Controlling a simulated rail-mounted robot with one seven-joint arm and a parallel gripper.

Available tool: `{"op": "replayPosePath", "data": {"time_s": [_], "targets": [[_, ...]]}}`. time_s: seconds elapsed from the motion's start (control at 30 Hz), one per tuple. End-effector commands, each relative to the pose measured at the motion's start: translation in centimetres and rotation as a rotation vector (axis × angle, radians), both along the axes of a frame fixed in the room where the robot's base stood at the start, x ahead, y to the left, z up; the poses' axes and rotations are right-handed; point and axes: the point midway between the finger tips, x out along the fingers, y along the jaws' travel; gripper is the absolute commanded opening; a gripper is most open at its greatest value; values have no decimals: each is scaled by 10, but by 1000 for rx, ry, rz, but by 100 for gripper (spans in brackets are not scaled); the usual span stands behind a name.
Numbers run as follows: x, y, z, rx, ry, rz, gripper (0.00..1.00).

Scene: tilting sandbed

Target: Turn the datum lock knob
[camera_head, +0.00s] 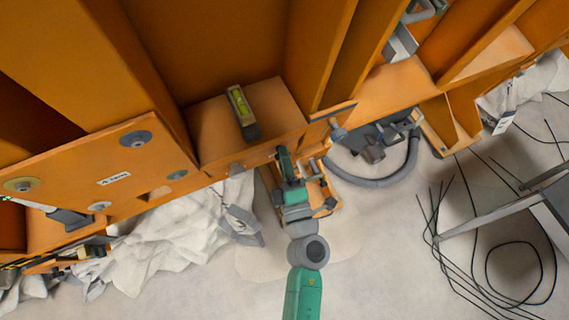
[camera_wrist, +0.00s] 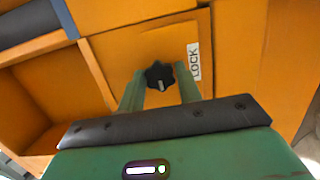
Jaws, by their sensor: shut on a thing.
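The datum lock knob (camera_wrist: 159,76) is a black lobed knob with a pale pointer mark, on an orange panel in the wrist view. A white label reading LOCK (camera_wrist: 194,62) is to its right. My gripper (camera_wrist: 160,85) has its two green fingers on either side of the knob, shut on it. The pointer mark runs roughly up and down in the picture. In the head view my green and grey gripper (camera_head: 284,160) reaches the front of the orange frame, and the knob is hidden there.
A spirit level (camera_head: 240,106) lies on an orange ledge above my gripper. A grey hose (camera_head: 385,181) loops to the right. Black cables (camera_head: 480,260) lie on the floor at right, and crumpled white sheeting (camera_head: 180,225) lies at left. An open orange recess (camera_wrist: 50,95) is left of the knob.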

Motion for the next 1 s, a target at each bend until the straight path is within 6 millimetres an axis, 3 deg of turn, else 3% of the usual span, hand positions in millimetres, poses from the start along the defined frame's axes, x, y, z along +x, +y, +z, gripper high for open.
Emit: {"op": "replayPosePath", "data": {"time_s": [1.0], "targets": [[1, -1, -6, -830, -382, -161, 12]]}}
